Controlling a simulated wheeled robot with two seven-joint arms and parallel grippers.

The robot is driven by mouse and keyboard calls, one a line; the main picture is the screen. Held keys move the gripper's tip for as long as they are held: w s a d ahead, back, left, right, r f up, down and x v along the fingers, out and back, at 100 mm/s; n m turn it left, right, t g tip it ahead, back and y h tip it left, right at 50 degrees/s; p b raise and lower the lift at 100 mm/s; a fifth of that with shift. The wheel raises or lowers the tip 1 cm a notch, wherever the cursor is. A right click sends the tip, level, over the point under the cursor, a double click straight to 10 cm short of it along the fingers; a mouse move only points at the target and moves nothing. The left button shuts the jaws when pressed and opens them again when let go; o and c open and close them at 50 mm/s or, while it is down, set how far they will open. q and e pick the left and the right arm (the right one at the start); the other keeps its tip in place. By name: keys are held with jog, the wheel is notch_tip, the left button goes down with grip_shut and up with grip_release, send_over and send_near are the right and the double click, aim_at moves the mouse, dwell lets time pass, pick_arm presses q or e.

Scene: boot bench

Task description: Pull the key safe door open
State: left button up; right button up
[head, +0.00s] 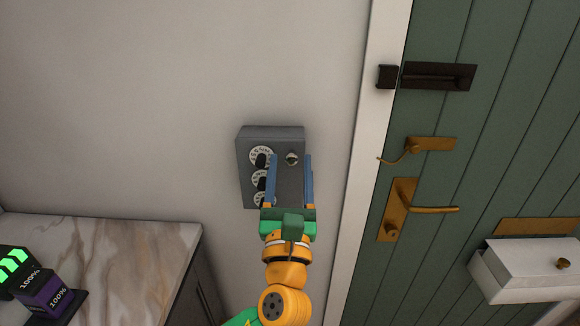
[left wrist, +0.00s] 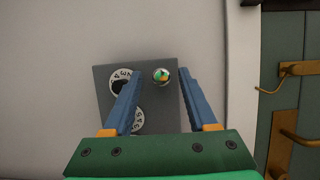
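The grey key safe (head: 285,135) is fixed to the white wall, with a column of white number dials (head: 262,156) on the left of its front. A round shiny knob (head: 292,158) sits at its upper right. The door looks shut. My left gripper (head: 290,158) is in front of the safe with its blue fingers apart, one on each side of the knob in the picture. In the left wrist view the safe (left wrist: 150,72) shows with the knob (left wrist: 161,75) between the open fingertips; contact cannot be seen. The fingers partly hide the dials. My right gripper is not in view.
A green door (head: 490,120) with brass handles (head: 430,209) and a dark bolt (head: 437,76) stands to the right, behind a white frame. A white box (head: 530,265) juts out at lower right. A marble-topped counter (head: 120,250) with battery-like blocks (head: 48,293) is at lower left.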

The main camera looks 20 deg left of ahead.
pick_arm(q)
grip_shut()
dwell(1.3)
